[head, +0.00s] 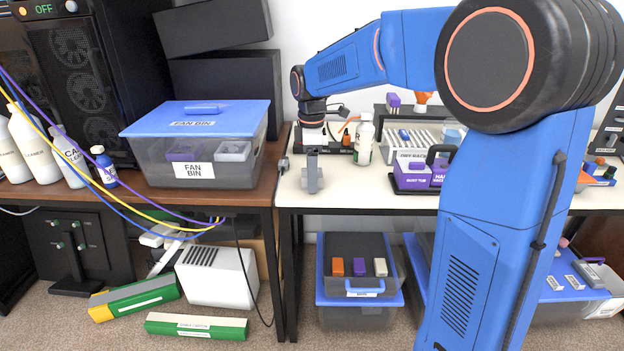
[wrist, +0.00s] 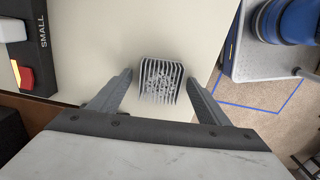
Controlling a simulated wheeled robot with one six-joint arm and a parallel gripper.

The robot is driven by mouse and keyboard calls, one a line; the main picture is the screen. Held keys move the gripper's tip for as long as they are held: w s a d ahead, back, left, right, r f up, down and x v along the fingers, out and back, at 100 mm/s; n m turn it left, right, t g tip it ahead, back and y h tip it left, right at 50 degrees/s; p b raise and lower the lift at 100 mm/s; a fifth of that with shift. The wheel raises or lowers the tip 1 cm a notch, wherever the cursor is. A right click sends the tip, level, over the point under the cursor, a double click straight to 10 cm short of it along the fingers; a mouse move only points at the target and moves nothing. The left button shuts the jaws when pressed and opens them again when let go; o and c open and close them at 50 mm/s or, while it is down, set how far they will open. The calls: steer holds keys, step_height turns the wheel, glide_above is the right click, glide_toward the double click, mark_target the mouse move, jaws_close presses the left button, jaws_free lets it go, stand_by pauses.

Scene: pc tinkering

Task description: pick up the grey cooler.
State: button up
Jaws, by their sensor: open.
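The grey cooler (wrist: 161,80) is a small finned block standing on the cream worktop. In the wrist view it lies between the two dark fingers of my gripper (wrist: 160,77). The fingers are spread, with a gap on both sides, and neither visibly touches it. How high the fingertips are above the worktop is hard to tell. In the head view the cooler (head: 312,178) shows small and grey near the left front of the white table, below the end of my arm. The gripper's fingers are hard to make out there.
A black box marked SMALL (wrist: 43,25) with red and orange parts is beside the cooler. In the head view, a white bottle (head: 364,142) and a purple-labelled caddy (head: 412,178) stand to the right. The FAN BIN (head: 195,152) is on the wooden desk at left. The worktop around the cooler is mostly clear.

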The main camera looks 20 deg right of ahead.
steer(key=c, duration=1.2)
steer(key=shift+c, duration=0.2)
